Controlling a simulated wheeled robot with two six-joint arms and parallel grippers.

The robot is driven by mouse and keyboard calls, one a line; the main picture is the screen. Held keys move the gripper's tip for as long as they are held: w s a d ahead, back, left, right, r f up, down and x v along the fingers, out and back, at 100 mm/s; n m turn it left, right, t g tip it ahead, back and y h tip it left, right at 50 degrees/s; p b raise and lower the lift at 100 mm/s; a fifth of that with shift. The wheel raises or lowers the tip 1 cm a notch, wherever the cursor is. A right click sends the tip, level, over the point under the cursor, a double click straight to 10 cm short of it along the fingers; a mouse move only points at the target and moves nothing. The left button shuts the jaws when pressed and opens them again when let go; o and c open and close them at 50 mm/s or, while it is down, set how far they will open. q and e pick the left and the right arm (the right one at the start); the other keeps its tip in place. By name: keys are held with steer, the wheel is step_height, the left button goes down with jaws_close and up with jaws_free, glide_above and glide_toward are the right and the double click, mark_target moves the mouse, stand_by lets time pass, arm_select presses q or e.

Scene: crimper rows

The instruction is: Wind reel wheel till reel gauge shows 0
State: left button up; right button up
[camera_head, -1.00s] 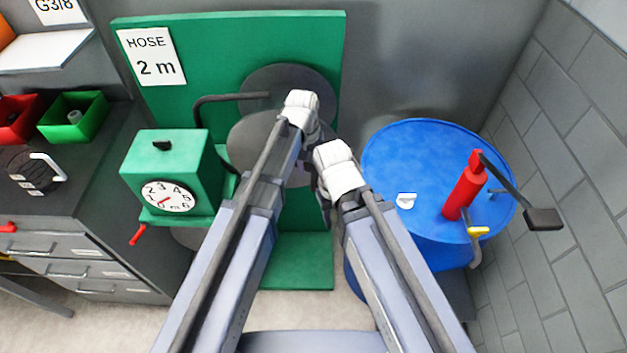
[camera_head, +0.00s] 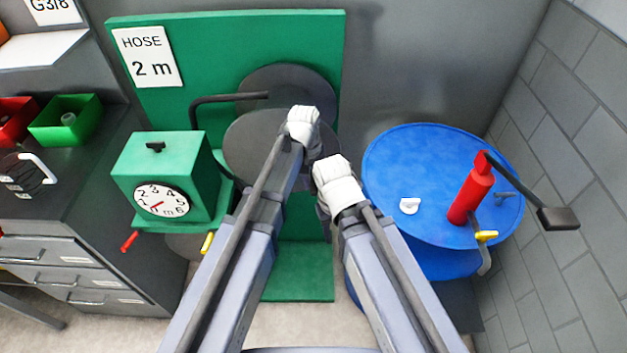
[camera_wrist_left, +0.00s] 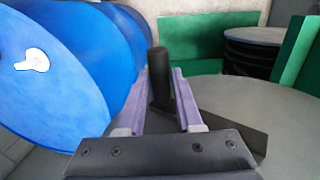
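The reel wheel (camera_head: 245,150) is a dark grey disc in front of a green board. In the left wrist view its pale face (camera_wrist_left: 225,95) carries a dark crank arm (camera_wrist_left: 235,137) with an upright black knob (camera_wrist_left: 158,68). My left gripper (camera_wrist_left: 161,85) has its fingers on both sides of the knob, with slight gaps visible. In the head view my left gripper (camera_head: 303,128) is over the wheel's right side, its fingertips hidden. My right gripper (camera_head: 337,183) is beside it, fingertips hidden. The reel gauge (camera_head: 162,202) is a white dial; its red needle points lower left, near the low numbers.
A blue drum (camera_head: 430,165) with a red pump (camera_head: 470,195) stands at the right. A sign (camera_head: 148,57) reads "HOSE 2 m". Drawers (camera_head: 65,265) and a green bin (camera_head: 66,120) are at the left. A block wall closes the right side.

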arm_select(q)
jaws_close()
stand_by(1.0)
